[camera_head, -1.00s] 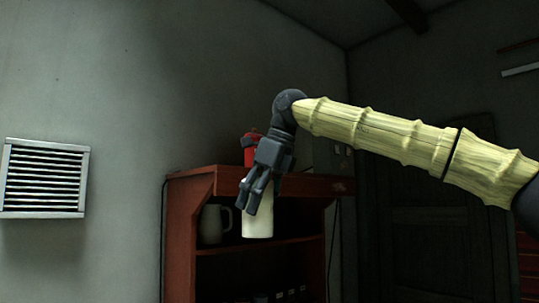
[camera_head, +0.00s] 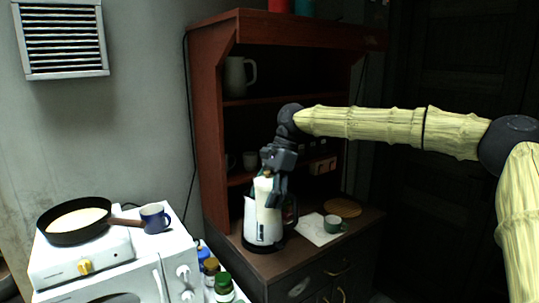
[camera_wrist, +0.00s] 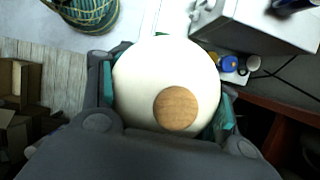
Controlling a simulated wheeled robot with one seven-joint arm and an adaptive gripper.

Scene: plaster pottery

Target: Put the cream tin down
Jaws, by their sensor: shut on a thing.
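The cream tin is a pale cylinder with a round wooden knob on its lid. In the head view the tin (camera_head: 266,190) is upright in my gripper (camera_head: 273,184), in front of the red-brown cupboard and overlapping the white kettle (camera_head: 260,228). I cannot tell whether the tin touches the kettle. In the wrist view the tin's lid (camera_wrist: 145,75) fills the middle, and my gripper (camera_wrist: 165,95) has a finger on each side of it. The tin's underside is hidden.
A stove at left carries a frying pan (camera_head: 72,222) and blue mug (camera_head: 154,218). Bottles (camera_head: 222,288) stand between stove and counter. Shelves rise behind my gripper.

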